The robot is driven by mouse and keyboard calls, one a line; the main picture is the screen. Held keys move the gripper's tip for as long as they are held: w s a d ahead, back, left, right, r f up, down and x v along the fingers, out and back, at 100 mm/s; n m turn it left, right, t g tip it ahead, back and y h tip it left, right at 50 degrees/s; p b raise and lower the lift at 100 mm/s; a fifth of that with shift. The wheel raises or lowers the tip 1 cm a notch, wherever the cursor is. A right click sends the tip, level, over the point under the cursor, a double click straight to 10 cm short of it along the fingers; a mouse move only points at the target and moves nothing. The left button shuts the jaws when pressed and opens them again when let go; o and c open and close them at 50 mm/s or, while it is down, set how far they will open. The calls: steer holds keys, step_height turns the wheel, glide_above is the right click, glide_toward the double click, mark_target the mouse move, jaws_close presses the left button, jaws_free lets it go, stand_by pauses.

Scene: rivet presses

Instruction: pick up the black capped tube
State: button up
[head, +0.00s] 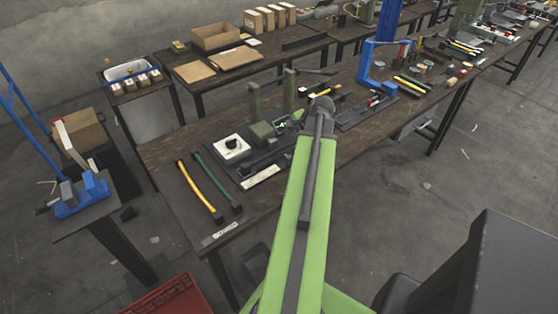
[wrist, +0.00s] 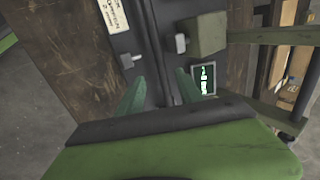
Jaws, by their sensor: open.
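My gripper (wrist: 160,90) is open in the wrist view, its two greenish fingers apart with nothing held between them. It hangs over the dark base plate (wrist: 150,35) of a press on the workbench. In the head view my arm reaches over the bench and hides part of the press area. A green press block (wrist: 207,35) with a pale knob is to the right of the fingers, and a small lit screen (wrist: 203,79) is beside the right finger.
On the wooden bench (head: 165,150), a yellow-handled tool (head: 197,186) and a green-handled one (head: 213,178) lie left of the press. A white square plate with a dark knob (head: 232,145) is on the base. A blue press (head: 365,65) stands farther right.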

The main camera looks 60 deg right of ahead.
mark_target(287, 145)
steer(key=shift+x, duration=0.95)
steer(key=b+x, duration=0.4)
steer(key=x, duration=0.1)
steer(key=shift+d+b, duration=0.15)
steer(key=shift+b, duration=0.25)
steer(key=shift+r, duration=0.1)
steer(key=shift+c, duration=0.3)
jaws_close()
